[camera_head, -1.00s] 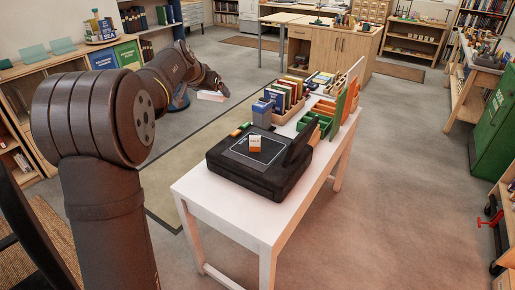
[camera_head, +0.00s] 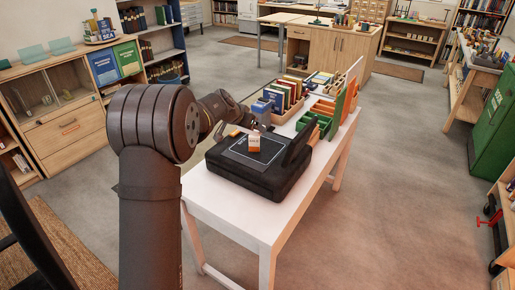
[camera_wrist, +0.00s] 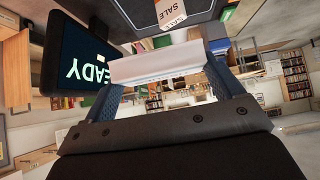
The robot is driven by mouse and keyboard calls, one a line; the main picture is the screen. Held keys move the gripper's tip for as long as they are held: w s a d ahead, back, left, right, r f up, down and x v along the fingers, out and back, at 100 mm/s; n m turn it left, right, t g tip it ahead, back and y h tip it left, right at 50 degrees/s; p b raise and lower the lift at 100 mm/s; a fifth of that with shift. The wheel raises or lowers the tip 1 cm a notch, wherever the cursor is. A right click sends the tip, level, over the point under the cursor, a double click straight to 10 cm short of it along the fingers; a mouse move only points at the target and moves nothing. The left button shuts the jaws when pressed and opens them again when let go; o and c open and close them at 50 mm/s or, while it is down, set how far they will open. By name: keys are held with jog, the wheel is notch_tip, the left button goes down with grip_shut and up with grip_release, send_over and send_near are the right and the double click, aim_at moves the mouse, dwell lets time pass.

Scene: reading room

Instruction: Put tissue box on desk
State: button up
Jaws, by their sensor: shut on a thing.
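My gripper (camera_wrist: 162,78) is shut on a long white box, seemingly the tissue box (camera_wrist: 155,64), which spans between the blue fingers in the wrist view. In the head view my gripper (camera_head: 222,130) is at the left edge of the white desk (camera_head: 235,222), beside the black case and near the blue-grey holder. The box is hard to make out there. I cannot tell its height above the desk.
A black case (camera_head: 245,178) with a small orange-and-white box (camera_head: 254,142) fills the desk's middle. A blue-grey holder (camera_head: 262,112), book bin (camera_head: 287,95) and green tray (camera_head: 316,124) stand behind. The near desk end is clear. A READY screen (camera_wrist: 85,62) shows in the wrist view.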

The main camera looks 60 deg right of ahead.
notch_tip(320, 180, down, 14)
jog(key=shift+f, duration=0.15)
dwell(0.3)
jog(key=shift+f, duration=0.1)
jog(key=o, duration=0.5)
jog(key=shift+f, duration=0.1)
jog(key=o, duration=0.3)
jog(key=shift+a+r, duration=0.1)
jog(key=shift+r, duration=0.2)
jog(key=v, duration=1.1)
jog(key=shift+a+r, duration=0.2)
jog(key=shift+a, duration=0.1)
